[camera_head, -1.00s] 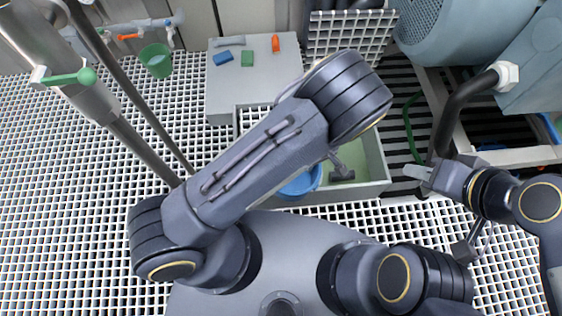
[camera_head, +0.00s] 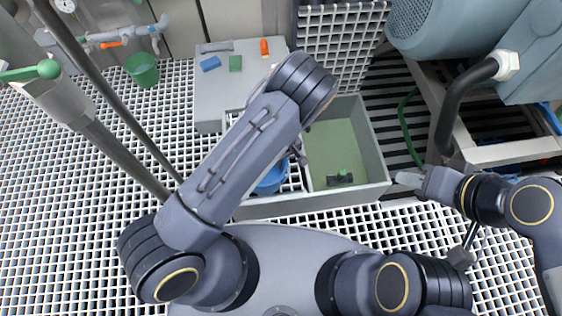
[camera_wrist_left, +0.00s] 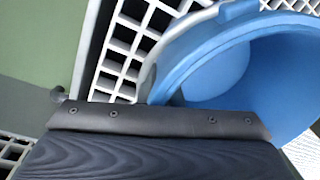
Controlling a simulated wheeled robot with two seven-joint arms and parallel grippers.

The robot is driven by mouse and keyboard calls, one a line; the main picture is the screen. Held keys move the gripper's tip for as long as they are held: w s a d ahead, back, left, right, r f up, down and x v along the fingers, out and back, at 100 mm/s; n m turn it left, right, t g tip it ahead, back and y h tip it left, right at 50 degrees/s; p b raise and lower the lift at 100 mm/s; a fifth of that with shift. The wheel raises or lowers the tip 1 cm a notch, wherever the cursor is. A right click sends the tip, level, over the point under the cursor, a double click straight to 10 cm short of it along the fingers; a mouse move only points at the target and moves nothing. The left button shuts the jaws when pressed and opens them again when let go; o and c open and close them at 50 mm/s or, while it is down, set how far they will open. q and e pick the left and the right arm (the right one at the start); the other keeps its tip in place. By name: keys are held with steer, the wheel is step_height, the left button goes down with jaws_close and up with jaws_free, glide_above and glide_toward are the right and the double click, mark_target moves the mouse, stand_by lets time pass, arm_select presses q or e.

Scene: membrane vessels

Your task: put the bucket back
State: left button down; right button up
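A blue bucket (camera_head: 272,180) is partly hidden behind my left arm in the head view, at the left part of a grey open box (camera_head: 375,190). Its rim and inside fill the right of the left wrist view (camera_wrist_left: 215,75). My left gripper (camera_head: 299,152) is mostly hidden by my arm, close to the bucket; its fingers cannot be made out, nor whether it touches the rim. A green bucket (camera_head: 142,70) stands on the grating at the back left. My right gripper (camera_head: 402,157) has its fingers spread, empty, right of the box.
The box has a green floor (camera_head: 335,145) with a small dark item (camera_head: 340,178). A grey bench (camera_head: 215,95) behind carries blue, green and orange blocks. Dark slanting poles (camera_head: 110,105) stand left. A machine and pipe (camera_head: 465,105) crowd the right.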

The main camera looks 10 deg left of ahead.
arm_select(q)
steer(key=shift+f, duration=0.2)
steer(key=c, duration=1.6)
jaws_free()
steer(key=shift+r, duration=0.15)
steer(key=shift+r, duration=0.3)
step_height(320, 180, up, 12)
steer(key=p, duration=0.5)
steer(key=shift+w+d+f, duration=0.2)
steer(key=shift+w+d, duration=0.1)
steer(key=shift+d, duration=0.1)
